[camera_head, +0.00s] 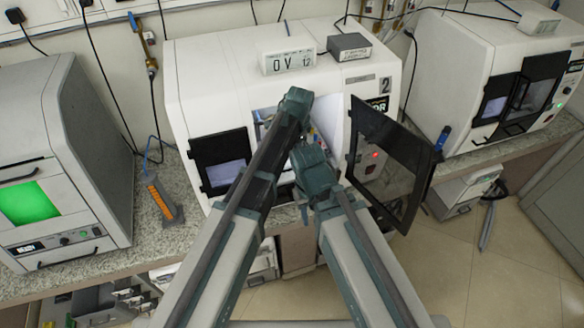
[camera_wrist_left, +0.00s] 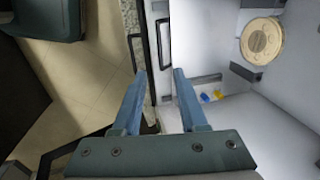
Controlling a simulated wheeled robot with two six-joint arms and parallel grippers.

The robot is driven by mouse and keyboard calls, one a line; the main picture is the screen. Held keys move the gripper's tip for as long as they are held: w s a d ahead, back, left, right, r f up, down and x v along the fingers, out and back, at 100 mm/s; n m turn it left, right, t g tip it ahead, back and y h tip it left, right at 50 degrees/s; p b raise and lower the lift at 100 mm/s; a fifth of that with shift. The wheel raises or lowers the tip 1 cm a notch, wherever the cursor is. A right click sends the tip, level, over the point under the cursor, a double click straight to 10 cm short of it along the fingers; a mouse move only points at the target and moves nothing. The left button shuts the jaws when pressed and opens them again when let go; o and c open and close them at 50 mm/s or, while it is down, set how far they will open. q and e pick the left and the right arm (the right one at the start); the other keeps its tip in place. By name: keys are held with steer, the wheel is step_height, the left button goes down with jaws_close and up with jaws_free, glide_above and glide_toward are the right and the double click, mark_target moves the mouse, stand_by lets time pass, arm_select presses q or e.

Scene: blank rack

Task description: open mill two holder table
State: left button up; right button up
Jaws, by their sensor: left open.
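Mill two (camera_head: 240,70) is the white machine in the middle, marked "2". Its dark-framed door (camera_head: 392,150) stands swung open to the right, and part of the lit chamber shows behind my arms. My left arm crosses the opening, and its gripper is hidden in the head view. In the left wrist view my left gripper (camera_wrist_left: 160,74) is open and empty, beside a dark handle-like frame (camera_wrist_left: 163,42). The white chamber there holds a round beige disc (camera_wrist_left: 262,40), right of the fingers and apart from them. I cannot tell which part is the holder table. My right gripper is hidden behind its arm.
A dark window panel (camera_head: 221,160) is left of the opening. Another white mill (camera_head: 470,70) stands at right, and a machine with a green screen (camera_head: 60,160) at left. An orange-handled tool (camera_head: 160,198) lies on the speckled counter. Small blue and yellow parts (camera_wrist_left: 211,96) sit in the chamber.

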arm_select(q)
steer(key=f+b, duration=0.3)
steer(key=f, duration=0.1)
steer(key=w+f+b, duration=0.1)
steer(key=f+b, duration=0.3)
steer(key=w+f+b, duration=0.1)
steer(key=f+b, duration=0.3)
steer(key=shift+w+a, duration=0.1)
steer(key=shift+a, duration=0.25)
steer(key=shift+c, duration=0.3)
jaws_close()
stand_by(0.7)
